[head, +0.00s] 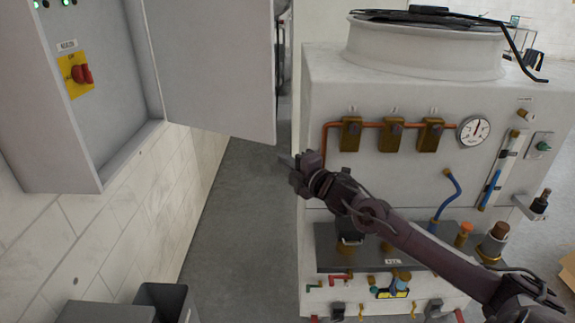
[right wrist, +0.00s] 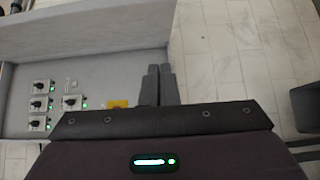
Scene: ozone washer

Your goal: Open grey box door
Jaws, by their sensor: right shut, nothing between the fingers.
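The grey box (head: 95,135) is on the tiled wall at the left of the head view. Its door (head: 212,70) stands wide open, swung out to the right, and the inner panel shows with a red rotary switch (head: 81,74) on a yellow plate. My right gripper (head: 291,162) is shut and empty, just below and right of the door's lower free corner; I cannot tell if it touches. In the right wrist view its fingers (right wrist: 160,84) are together, beside the box's switch panel (right wrist: 110,72) and the door (right wrist: 90,30). My left gripper is out of view.
A large white machine (head: 390,185) with orange pipes, a gauge (head: 473,131) and valves stands at the right, behind my right arm. A dark bin (head: 165,300) is on the floor at the lower left. Grey floor (head: 240,200) lies clear between wall and machine.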

